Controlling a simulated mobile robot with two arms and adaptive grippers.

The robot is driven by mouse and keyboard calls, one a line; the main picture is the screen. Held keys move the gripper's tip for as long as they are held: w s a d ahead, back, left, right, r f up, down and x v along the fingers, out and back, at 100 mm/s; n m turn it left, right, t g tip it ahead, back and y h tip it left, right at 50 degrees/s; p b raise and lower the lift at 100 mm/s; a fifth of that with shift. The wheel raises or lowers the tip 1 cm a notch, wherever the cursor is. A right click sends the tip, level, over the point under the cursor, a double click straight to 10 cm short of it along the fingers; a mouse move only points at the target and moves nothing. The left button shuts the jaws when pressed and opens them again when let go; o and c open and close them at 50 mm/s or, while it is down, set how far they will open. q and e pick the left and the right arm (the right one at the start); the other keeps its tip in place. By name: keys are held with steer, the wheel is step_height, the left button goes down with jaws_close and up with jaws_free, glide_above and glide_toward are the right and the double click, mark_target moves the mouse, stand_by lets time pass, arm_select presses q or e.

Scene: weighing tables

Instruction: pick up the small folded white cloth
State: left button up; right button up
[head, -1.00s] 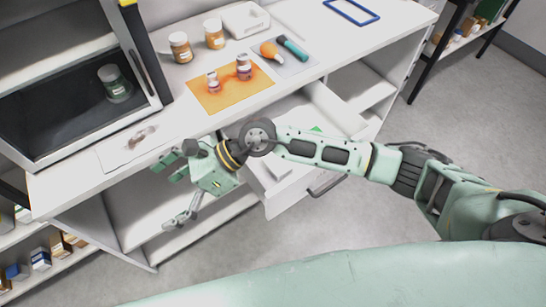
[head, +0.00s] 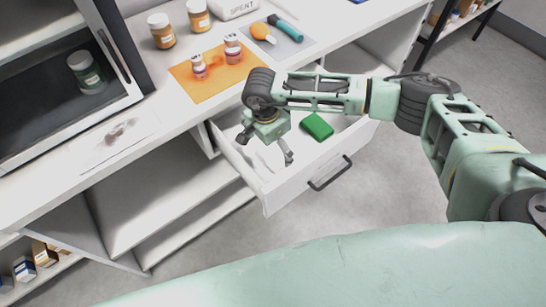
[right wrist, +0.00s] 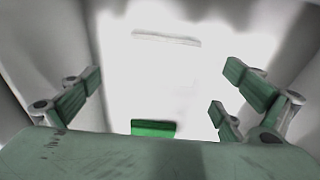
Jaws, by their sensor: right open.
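The open drawer (head: 334,185) holds a pale, flat piece (head: 268,160) that looks like the small folded white cloth, hard to tell from the white drawer floor. In the right wrist view a thin pale edge (right wrist: 166,38) shows at the top, perhaps the cloth's. My right gripper (head: 266,147) points down over the drawer's left part, open and empty, and partly covers the pale piece. Its spread fingers also show in the right wrist view (right wrist: 160,92). A green folded piece (head: 316,126) lies to the right in the drawer and shows in the right wrist view (right wrist: 153,128). My left gripper is not in view.
The drawer's front with its dark handle (head: 330,173) and its side walls surround the gripper. On the table above are an orange mat (head: 205,90) with two small jars, several other jars, a white container (head: 232,8) and a glass-fronted cabinet at left.

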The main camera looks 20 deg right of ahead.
mark_target(273, 154)
steer(key=f, duration=0.1)
steer(key=f+b, duration=0.2)
steer(key=f, duration=0.1)
steer(key=shift+w+f, duration=0.1)
steer(key=shift+w, duration=0.15)
steer(key=shift+d, duration=0.1)
steer(key=c, duration=1)
step_height(273, 154, up, 10)
steer(key=p, duration=0.5)
steer(key=shift+p, duration=0.35)
